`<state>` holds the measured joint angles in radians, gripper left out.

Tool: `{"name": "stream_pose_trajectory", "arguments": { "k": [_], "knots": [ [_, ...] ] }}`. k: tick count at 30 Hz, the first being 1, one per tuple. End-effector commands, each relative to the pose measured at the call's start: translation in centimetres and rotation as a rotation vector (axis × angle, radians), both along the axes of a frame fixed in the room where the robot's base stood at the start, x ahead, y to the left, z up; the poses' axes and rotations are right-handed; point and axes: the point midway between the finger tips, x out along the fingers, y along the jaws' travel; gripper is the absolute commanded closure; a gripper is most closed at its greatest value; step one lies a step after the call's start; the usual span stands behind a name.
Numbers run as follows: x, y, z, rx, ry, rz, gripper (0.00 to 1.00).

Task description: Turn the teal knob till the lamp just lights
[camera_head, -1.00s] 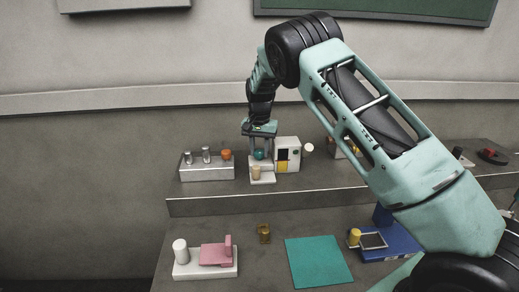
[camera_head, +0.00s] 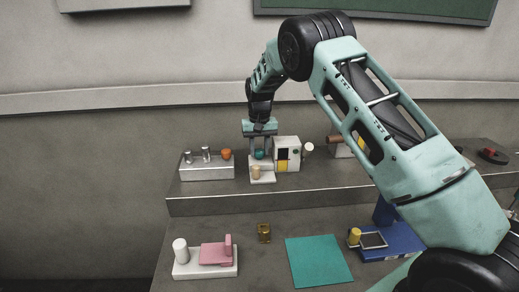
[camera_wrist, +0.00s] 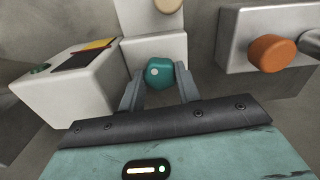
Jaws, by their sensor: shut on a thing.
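The teal knob (camera_wrist: 160,73) has a pale dot on its face and sits on a white fixture (camera_wrist: 158,47). In the head view the teal knob (camera_head: 259,155) shows between my fingers. My gripper (camera_wrist: 158,92) is shut on it, one finger on each side; the same gripper shows in the head view (camera_head: 260,150). Beside it stands a white box (camera_head: 283,163) with a black and yellow panel (camera_wrist: 83,57). A small dark green round piece (camera_wrist: 40,69) on this box looks like the lamp and appears unlit.
A grey block (camera_head: 207,173) with an orange knob (camera_head: 226,154) and two metal posts stands close to the left. A tan knob (camera_head: 256,172) sits just in front. The lower table holds a pink piece (camera_head: 215,255), a brass piece (camera_head: 264,233) and a teal mat (camera_head: 318,262).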

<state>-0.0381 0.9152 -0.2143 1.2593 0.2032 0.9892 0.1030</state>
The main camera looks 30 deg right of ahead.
Motion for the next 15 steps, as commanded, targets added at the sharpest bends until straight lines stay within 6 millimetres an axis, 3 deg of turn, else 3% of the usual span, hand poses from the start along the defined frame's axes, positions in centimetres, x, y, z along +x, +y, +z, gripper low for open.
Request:
{"name": "stream_pose_trajectory", "arguments": {
  "k": [15],
  "knots": [
    [0.12, -0.03, 0.17, -0.001, -0.005, 0.112, 0.9]
  ]
}}
